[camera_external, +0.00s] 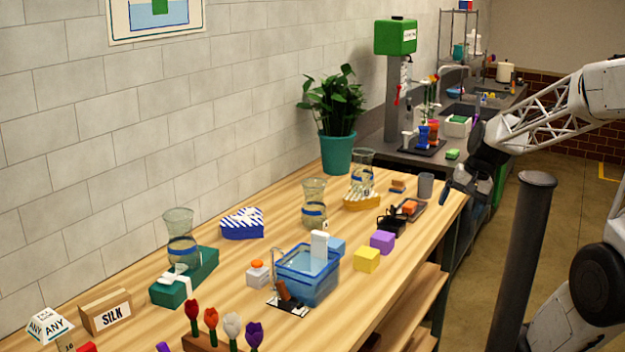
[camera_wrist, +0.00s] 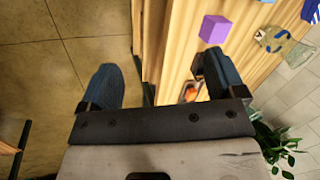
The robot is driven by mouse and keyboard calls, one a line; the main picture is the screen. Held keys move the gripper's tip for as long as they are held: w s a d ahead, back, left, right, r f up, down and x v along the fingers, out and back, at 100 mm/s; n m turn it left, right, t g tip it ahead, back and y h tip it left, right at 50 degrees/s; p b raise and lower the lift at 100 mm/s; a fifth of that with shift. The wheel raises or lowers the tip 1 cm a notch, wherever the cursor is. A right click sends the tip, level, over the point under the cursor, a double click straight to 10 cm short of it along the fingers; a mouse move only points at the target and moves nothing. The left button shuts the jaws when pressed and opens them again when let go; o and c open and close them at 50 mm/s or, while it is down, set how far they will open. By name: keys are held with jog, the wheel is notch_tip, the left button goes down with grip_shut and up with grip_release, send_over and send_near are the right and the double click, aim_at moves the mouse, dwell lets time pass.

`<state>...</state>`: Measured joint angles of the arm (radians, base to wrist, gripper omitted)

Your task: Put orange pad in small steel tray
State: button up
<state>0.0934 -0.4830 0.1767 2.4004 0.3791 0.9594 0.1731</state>
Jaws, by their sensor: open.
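My gripper (camera_external: 461,198) is open and empty at the table's right edge, beside the small tray. In the wrist view its two dark blue fingers (camera_wrist: 160,68) stand wide apart, with the table edge and floor between them. A small grey tray (camera_external: 419,213) lies near the right end of the table. A small orange block (camera_external: 409,207) shows at this tray, apparently in it. A flat orange-brown and dark piece (camera_external: 398,185) lies behind the tray. I cannot tell which is the orange pad.
A grey cup (camera_external: 426,185) stands just behind the tray. A black holder (camera_external: 391,222), a purple block (camera_external: 382,241) and a yellow block (camera_external: 366,260) are in front of it. A blue water tub (camera_external: 312,286) stands nearer. A dark post (camera_external: 525,265) rises beside the table.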

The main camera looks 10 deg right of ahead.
jog(key=s+d+r+n+t+h, duration=0.1)
jog(key=s+d+n+h, duration=0.1)
jog(key=s+n, duration=0.3)
jog(key=shift+s+d+r+h, duration=0.25)
jog(key=shift+s+h, duration=0.55)
jog(key=shift+s, duration=0.8)
